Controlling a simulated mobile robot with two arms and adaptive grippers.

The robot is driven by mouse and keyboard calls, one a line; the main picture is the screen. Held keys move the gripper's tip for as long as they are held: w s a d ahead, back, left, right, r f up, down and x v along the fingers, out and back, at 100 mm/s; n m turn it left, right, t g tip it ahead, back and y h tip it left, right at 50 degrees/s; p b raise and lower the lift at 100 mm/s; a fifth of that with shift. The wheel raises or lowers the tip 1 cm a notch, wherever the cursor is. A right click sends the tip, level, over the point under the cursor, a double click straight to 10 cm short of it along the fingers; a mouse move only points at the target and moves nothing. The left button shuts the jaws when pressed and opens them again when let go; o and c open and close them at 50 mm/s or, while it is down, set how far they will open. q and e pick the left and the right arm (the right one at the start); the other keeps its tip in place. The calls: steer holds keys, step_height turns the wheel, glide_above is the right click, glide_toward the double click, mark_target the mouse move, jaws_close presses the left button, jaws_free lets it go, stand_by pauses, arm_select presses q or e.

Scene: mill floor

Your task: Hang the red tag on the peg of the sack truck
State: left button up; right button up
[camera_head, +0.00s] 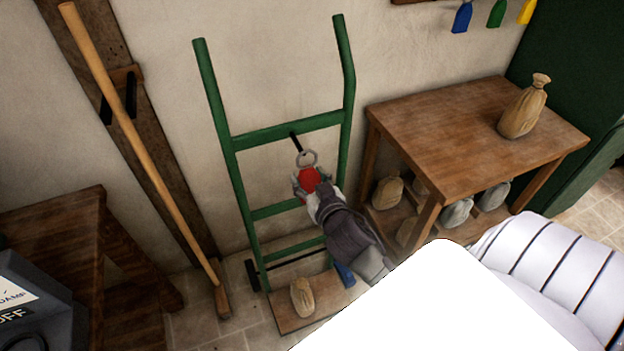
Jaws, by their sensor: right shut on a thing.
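The red tag (310,178) is held in my right gripper (312,186), which is shut on it. A light ring (307,158) shows at the tag's top. The green sack truck (236,165) stands upright against the wall. Its dark peg (295,142) sticks out from the upper crossbar. The ring is at the peg's lower end in the picture; I cannot tell whether it is around the peg or only in front of it. My right gripper and arm hide part of the truck's right side. My left gripper is not in view.
A small sack (302,297) and a blue item (344,273) are on the truck's base plate. A wooden table (450,130) with sacks stands at right. A broom (150,160) leans at left near a wooden bench (50,215). Blue, green and yellow tags hang at upper right.

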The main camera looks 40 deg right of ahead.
steer(key=shift+r+x, duration=0.1)
steer(key=shift+x, duration=0.7)
steer(key=shift+r+x, duration=0.15)
steer(key=shift+x, duration=0.65)
steer(key=shift+w+d+f+b, duration=0.1)
steer(key=shift+w+f+b, duration=0.35)
steer(key=shift+w+f, duration=0.2)
steer(key=o, duration=1.3)
steer(key=shift+c, duration=0.2)
steer(key=shift+s, duration=0.1)
steer(key=v, duration=1.2)
